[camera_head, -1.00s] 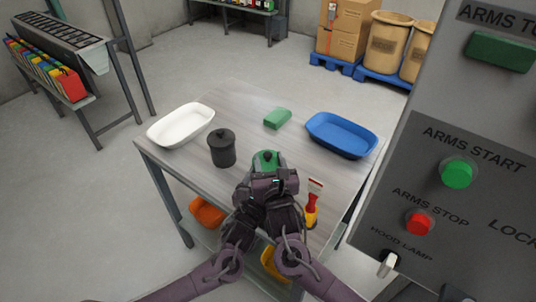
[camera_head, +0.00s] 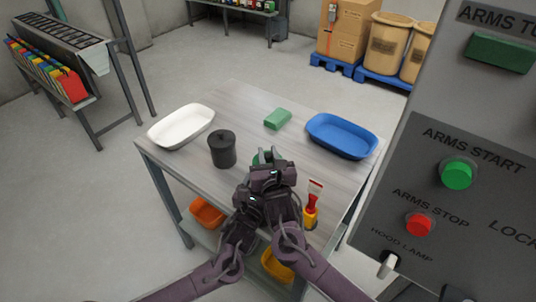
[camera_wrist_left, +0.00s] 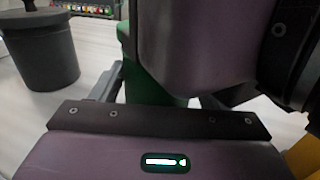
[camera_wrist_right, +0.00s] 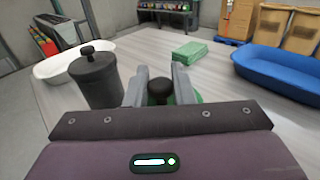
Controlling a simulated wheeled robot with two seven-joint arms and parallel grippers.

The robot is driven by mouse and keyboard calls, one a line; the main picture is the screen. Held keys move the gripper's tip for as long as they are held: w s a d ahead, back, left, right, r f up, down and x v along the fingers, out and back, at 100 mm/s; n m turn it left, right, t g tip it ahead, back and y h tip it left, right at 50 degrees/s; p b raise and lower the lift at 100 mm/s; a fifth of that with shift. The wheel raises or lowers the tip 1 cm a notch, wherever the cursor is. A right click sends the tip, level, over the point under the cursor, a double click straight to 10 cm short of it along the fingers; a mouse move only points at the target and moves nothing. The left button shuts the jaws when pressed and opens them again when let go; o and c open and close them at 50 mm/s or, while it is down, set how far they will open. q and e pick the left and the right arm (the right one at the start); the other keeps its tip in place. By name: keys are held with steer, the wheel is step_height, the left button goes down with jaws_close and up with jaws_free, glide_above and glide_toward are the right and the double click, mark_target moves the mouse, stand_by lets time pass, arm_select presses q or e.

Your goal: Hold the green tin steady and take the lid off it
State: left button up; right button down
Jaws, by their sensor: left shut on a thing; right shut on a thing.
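The green tin (camera_head: 257,158) stands near the front of the grey table, mostly hidden by my grippers in the head view. In the left wrist view its green side (camera_wrist_left: 145,88) shows between the fingers of my left gripper (camera_wrist_left: 158,90), which is shut on the body. My right gripper (camera_wrist_right: 160,82) is above the tin, shut on the lid by its black knob (camera_wrist_right: 159,92). Green of the lid (camera_wrist_right: 197,97) shows beside a finger in the right wrist view. Whether the lid touches the rim is hidden.
A dark lidded tin (camera_head: 222,150) stands left of the green tin.

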mark_target(268, 155)
arm_select(q)
steer(key=shift+r, duration=0.1)
arm_select(e)
steer(key=shift+r, duration=0.3)
stand_by(0.5)
steer(key=shift+r, duration=0.8)
steer(key=shift+r, duration=0.15)
step_height(268, 155, up, 4)
steer(key=shift+s+f, duration=0.1)
steer(key=shift+f, duration=0.05)
arm_select(q)
steer(key=shift+s+a+r, duration=0.1)
steer(key=shift+s+r, duration=0.05)
steer(key=shift+s, duration=0.05)
arm_select(e)
steer(key=shift+s+r, duration=0.1)
steer(key=shift+r, duration=0.25)
